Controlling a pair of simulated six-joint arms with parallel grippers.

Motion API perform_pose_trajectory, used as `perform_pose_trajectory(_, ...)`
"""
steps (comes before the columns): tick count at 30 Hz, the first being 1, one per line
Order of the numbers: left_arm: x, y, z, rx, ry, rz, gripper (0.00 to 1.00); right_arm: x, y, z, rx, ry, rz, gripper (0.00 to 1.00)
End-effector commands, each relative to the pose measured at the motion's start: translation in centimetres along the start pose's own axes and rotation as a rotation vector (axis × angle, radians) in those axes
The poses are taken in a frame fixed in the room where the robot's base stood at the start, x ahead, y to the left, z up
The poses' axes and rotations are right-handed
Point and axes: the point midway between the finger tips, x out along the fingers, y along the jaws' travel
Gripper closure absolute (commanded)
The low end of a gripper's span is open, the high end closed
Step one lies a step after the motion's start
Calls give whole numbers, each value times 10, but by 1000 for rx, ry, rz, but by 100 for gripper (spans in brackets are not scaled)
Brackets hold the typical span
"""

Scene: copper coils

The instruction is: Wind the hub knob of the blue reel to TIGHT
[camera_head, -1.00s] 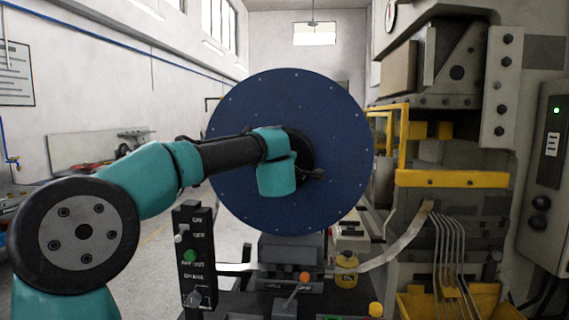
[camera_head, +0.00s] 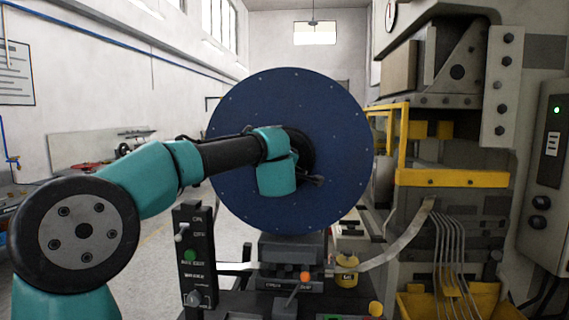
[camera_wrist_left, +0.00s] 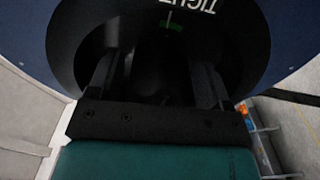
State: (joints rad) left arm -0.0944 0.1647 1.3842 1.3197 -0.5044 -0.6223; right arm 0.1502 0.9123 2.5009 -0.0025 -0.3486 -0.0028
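The blue reel (camera_head: 290,100) stands upright in the middle of the head view. Its dark hub (camera_head: 304,150) is partly hidden behind my left wrist. My left gripper (camera_head: 316,181) is at the hub, with its fingers mostly hidden there. In the left wrist view my left gripper (camera_wrist_left: 155,80) has its two dark fingers apart, one on each side of the dark hub knob (camera_wrist_left: 152,72). The shadow hides whether they touch it. The word TIGHT (camera_wrist_left: 198,5) shows upside down on the hub face, near a green mark (camera_wrist_left: 172,27). My right gripper is not in view.
A black control panel (camera_head: 194,258) stands left of the reel's base. A metal strip (camera_head: 395,248) runs right to a press with a yellow guard (camera_head: 452,179). A yellow oil pot (camera_head: 346,272) and an orange-knobbed lever (camera_head: 305,277) are below the reel.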

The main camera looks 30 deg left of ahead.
Motion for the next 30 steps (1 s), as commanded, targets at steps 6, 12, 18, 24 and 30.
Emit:
perform_pose_trajectory(6, 0, 0, 0, 0, 0, 0, 18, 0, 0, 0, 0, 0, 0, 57)
perform_pose_trajectory(12, -2, 1, 0, -1, 0, 1, 18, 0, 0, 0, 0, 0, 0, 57)
perform_pose_trajectory(18, -20, 1, 0, 0, -1, 1, 18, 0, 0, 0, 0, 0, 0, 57)
perform_pose_trajectory(24, -55, 1, -1, -1, -1, 2, 18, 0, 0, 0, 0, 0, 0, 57)
perform_pose_trajectory(30, -93, 1, 0, -1, -1, 3, 18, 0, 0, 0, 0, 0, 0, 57)
